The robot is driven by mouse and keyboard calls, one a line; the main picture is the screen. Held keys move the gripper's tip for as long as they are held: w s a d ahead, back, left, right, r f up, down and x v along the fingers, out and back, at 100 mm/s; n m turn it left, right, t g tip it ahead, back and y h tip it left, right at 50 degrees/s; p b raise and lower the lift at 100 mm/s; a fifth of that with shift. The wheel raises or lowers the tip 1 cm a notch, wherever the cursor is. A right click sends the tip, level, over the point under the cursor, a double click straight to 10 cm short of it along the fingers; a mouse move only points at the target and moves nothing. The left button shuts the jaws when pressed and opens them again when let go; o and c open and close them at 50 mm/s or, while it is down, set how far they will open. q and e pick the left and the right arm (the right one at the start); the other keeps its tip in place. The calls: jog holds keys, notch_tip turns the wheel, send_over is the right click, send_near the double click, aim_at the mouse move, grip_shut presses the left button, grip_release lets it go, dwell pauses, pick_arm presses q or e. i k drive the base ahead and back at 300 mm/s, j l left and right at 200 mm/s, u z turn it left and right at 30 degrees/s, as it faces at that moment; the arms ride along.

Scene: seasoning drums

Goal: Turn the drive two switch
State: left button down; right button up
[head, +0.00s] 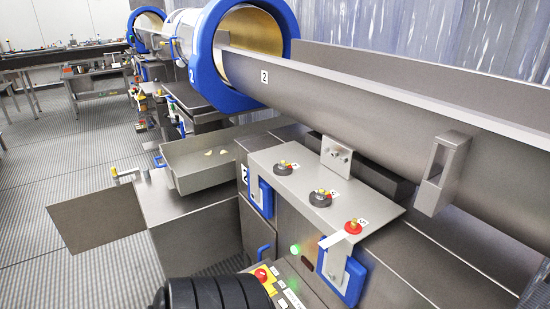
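Three rotary switches sit in a row on the sloped steel panel (300,208). The far switch (283,168) and the middle switch (320,198) have dark round bases. The panel belongs to the station whose drum (205,55) and trough (300,85) carry the number 2. Neither of my grippers shows in the head view, and nothing touches the switches.
A black ribbed object (215,293) fills the bottom edge. Beside it is a lower control box (285,285) with a red button. A blue-framed bracket (340,272) hangs off the panel's front. A steel tray (205,180) with small pieces stands left. Open floor (50,165) lies further left.

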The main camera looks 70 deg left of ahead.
aim_at(260, 274)
jog(key=u, duration=2.3)
